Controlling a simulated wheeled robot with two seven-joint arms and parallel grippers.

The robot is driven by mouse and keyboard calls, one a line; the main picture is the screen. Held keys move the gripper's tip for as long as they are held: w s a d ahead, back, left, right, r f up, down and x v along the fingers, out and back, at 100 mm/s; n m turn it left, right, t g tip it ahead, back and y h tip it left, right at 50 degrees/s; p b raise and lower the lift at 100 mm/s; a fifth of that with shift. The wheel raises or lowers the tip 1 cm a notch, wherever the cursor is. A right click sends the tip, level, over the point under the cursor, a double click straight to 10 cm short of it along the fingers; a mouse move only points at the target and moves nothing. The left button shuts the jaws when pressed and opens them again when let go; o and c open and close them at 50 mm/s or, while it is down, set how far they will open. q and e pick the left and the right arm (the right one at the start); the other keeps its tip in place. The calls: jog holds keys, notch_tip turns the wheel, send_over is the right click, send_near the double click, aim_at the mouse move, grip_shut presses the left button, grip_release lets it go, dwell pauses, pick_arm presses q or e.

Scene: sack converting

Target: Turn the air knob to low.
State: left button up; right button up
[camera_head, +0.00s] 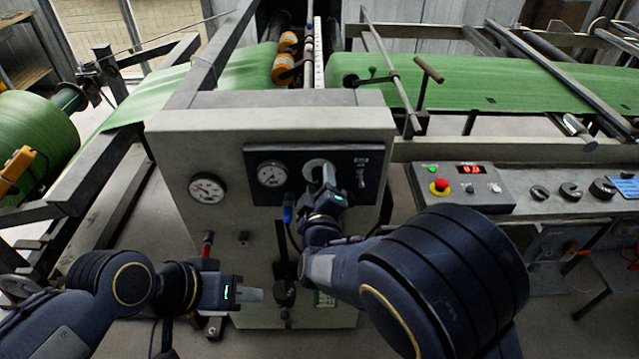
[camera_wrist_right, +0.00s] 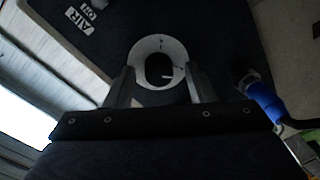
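The air knob (camera_wrist_right: 158,69) is dark and round with a light pointer line, inside a white dial ring (camera_wrist_right: 146,50). In the head view the ring (camera_head: 313,168) sits on the dark panel of the grey cabinet, and my fingers partly cover it. My right gripper (camera_head: 328,174) is in front of the dial. In the right wrist view its two fingers (camera_wrist_right: 160,80) are spread, one on each side of the knob, with gaps to it. The dial's lettering is too small to read. My left gripper (camera_head: 252,294) is low before the cabinet, away from the knob; its finger gap is unclear.
A gauge (camera_head: 271,174) is left of the dial and another gauge (camera_head: 207,188) further left. A toggle switch (camera_head: 361,178) is to the right. A blue fitting (camera_wrist_right: 262,100) is close to my right gripper. A control box with a red button (camera_head: 439,187) stands further right.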

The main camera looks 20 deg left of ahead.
jog(key=b+v, duration=0.1)
jog(key=v, duration=0.6)
jog(key=shift+s, duration=0.4)
jog(key=shift+d, duration=0.1)
